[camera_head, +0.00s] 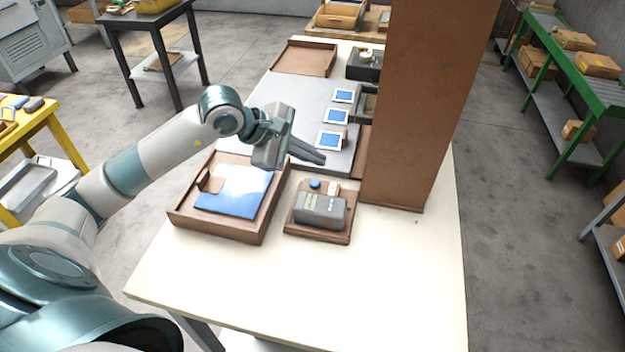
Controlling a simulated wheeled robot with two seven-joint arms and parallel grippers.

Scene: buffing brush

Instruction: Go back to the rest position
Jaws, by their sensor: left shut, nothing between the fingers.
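My left gripper (314,157) is shut and empty. It hangs over the near edge of the grey panel (262,108), above and behind the small wooden tray. My left arm reaches in from the lower left, passing over the left side of the table (330,295). My right gripper is not in view.
A wooden tray (212,232) holds a blue-and-white sheet. A smaller wooden tray (318,234) holds a dark grey device (320,208). Several blue-faced cards lie on the grey panel. A tall brown column (420,110) stands at right. The table's near part is clear.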

